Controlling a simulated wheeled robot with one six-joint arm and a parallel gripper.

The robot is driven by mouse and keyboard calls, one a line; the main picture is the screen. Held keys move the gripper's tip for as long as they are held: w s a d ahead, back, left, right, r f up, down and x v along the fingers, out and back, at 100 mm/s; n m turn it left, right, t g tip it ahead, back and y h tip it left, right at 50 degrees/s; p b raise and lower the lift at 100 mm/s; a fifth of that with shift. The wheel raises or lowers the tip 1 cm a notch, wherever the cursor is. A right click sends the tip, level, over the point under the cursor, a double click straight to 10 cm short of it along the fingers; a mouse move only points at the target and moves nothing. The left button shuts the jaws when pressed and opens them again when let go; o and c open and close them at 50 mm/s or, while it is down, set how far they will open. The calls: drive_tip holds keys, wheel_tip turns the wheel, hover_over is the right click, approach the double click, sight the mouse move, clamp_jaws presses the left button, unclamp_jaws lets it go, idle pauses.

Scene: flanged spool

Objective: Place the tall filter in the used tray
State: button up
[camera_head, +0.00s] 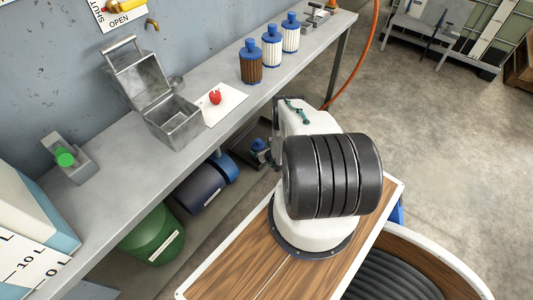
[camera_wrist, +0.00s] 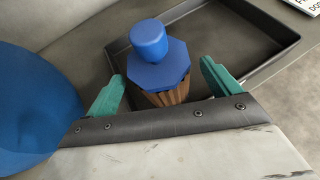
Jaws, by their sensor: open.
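A brown pleated filter with a blue cap (camera_wrist: 151,44) stands in a dark shallow tray (camera_wrist: 283,54) in the wrist view. My gripper (camera_wrist: 162,74) has its two teal fingers apart, one on each side of this filter; whether they touch it I cannot tell. In the head view the filter's blue cap (camera_head: 259,145) shows low beside the bench, and my arm partly hides the tray. On the bench stand another brown filter with a blue cap (camera_head: 250,62), a white filter (camera_head: 272,47) and a second white filter (camera_head: 290,33), all upright.
The grey bench (camera_head: 105,165) holds an open metal box (camera_head: 172,118), a red object on a white sheet (camera_head: 215,97) and a green-ended item (camera_head: 65,157). Below are a dark blue drum (camera_head: 198,189) and a green drum (camera_head: 152,235). An orange hose (camera_head: 368,48) hangs behind.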

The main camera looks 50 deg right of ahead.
drive_tip(key=v, duration=1)
drive_tip(key=shift+s, duration=0.1)
